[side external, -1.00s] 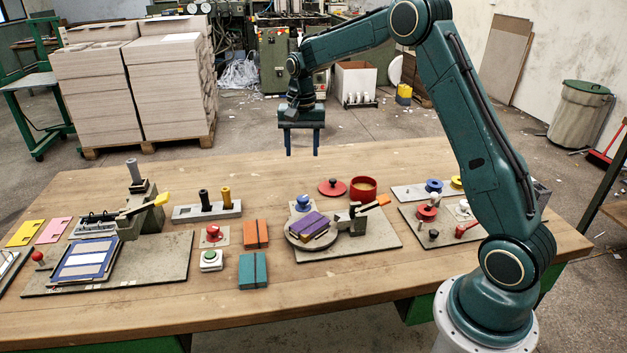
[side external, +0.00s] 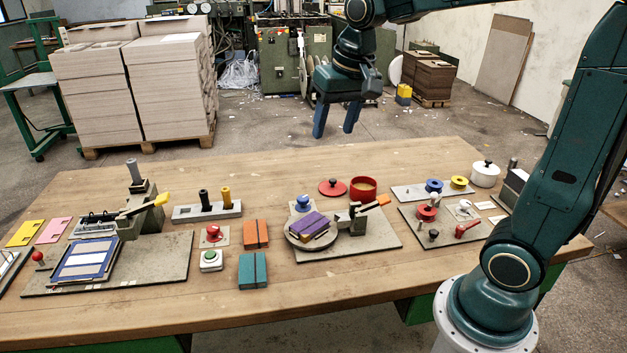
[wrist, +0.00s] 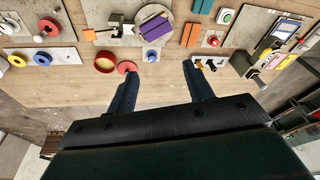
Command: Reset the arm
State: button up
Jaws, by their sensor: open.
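My gripper (side external: 337,119) is raised in the air above the far side of the wooden table (side external: 330,295). Its two blue fingers are apart with nothing between them, and they point down. In the wrist view my gripper (wrist: 161,82) also shows spread, empty fingers, with the table and its fixtures beyond. No part touches the table or anything on it.
Below stand a purple block (side external: 308,225) on a round turntable, a red pot (side external: 363,188), a red lid (side external: 332,187), orange (side external: 256,235) and teal (side external: 253,271) blocks, and a lever press (side external: 143,212) at left. A spool board (side external: 432,192) is at right. The air around my gripper is clear.

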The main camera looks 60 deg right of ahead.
jog(key=s+a+f+n+t, duration=0.1)
jog(key=s+a+n, duration=0.1)
jog(key=s, duration=0.6)
jog(key=s+a+n+t, duration=0.1)
jog(key=s+a+n, duration=0.2)
jog(key=s, duration=0.5)
jog(key=shift+s+f+t, duration=0.25)
jog(key=shift+f+t, duration=0.05)
jog(key=shift+f, duration=0.1)
